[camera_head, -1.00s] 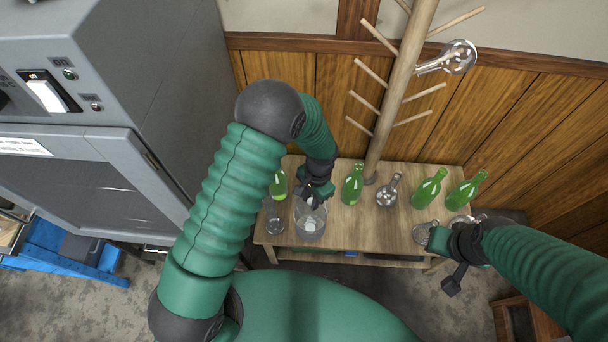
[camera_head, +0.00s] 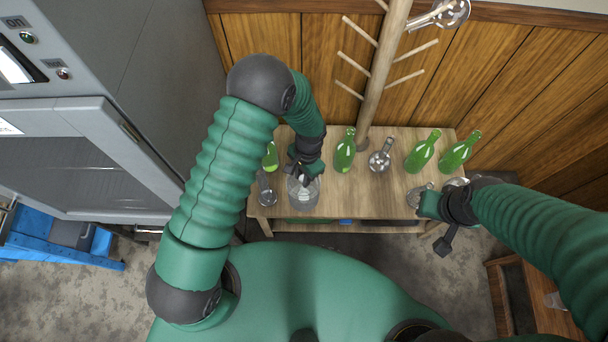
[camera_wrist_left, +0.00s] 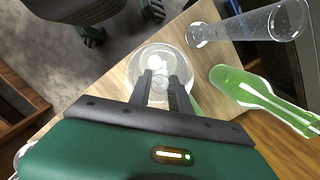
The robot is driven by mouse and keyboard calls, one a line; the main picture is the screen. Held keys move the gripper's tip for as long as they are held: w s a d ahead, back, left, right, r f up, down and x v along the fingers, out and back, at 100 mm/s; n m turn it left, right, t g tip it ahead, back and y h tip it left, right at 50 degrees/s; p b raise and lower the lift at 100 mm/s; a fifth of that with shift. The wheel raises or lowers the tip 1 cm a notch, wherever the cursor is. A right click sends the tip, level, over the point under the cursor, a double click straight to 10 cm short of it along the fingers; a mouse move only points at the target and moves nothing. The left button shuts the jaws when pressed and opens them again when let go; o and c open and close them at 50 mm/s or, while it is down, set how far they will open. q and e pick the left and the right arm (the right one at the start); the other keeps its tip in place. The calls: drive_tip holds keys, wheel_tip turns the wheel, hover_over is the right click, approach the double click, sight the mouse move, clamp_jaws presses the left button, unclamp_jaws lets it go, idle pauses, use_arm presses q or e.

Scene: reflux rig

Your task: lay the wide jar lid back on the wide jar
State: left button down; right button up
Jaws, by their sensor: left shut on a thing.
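The wide jar (camera_head: 303,198) is clear glass and stands at the left part of the wooden table. My left gripper (camera_head: 306,179) is over the jar's mouth, pointing down. In the left wrist view its two fingers (camera_wrist_left: 159,82) are close together on the clear wide jar lid (camera_wrist_left: 160,64), seen as a round glass shape below them. Lid and jar outlines overlap, so I cannot tell whether the lid touches the rim. My right gripper (camera_head: 432,208) is by the table's right end, beside clear glassware; its jaws are not clear.
Green bottles (camera_head: 345,152) (camera_head: 422,153) stand along the back of the table (camera_head: 390,205). A round clear flask (camera_head: 380,160) stands between them. A clear glass vessel (camera_head: 266,190) stands left of the jar. A wooden peg stand (camera_head: 378,80) rises behind. A grey cabinet (camera_head: 80,150) is at left.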

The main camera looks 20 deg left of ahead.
use_arm(q)
drive_tip(key=shift+d, duration=0.1)
drive_tip(key=shift+f, duration=0.3)
idle(0.6)
drive_tip(key=shift+f, duration=0.2)
drive_tip(key=shift+f, duration=0.3)
idle(0.3)
drive_tip(key=c, duration=1.1)
unclamp_jaws()
